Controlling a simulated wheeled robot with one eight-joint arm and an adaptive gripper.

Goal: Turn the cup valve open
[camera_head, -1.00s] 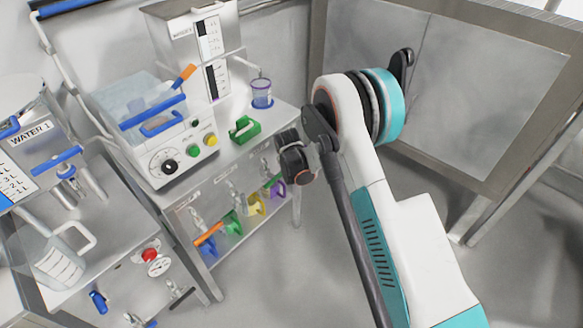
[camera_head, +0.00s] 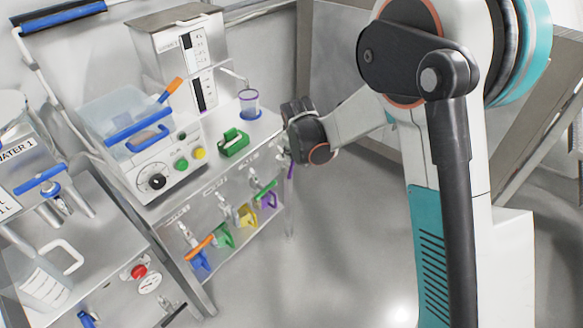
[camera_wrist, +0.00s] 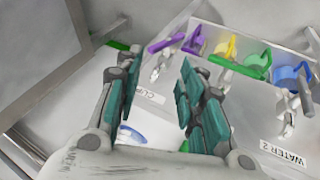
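The bench front carries a row of labelled taps with coloured holders. In the wrist view, a label beginning "CU" (camera_wrist: 150,95) is partly covered by my gripper (camera_wrist: 158,62). Near it is a purple bar (camera_wrist: 166,44) beside a purple holder (camera_wrist: 194,40); I cannot tell for sure which part is the cup valve's handle. In the head view, the purple holder (camera_head: 269,200) is at the right of the row. My gripper is open, its two teal-padded fingers apart with nothing held between them.
Yellow (camera_head: 246,214), green (camera_head: 224,236) and blue (camera_head: 201,260) holders lie left along the row. A purple-rimmed cup (camera_head: 250,100) stands on the bench top behind a green object (camera_head: 233,142). A control box (camera_head: 165,165) stands left. Floor right of the bench is clear.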

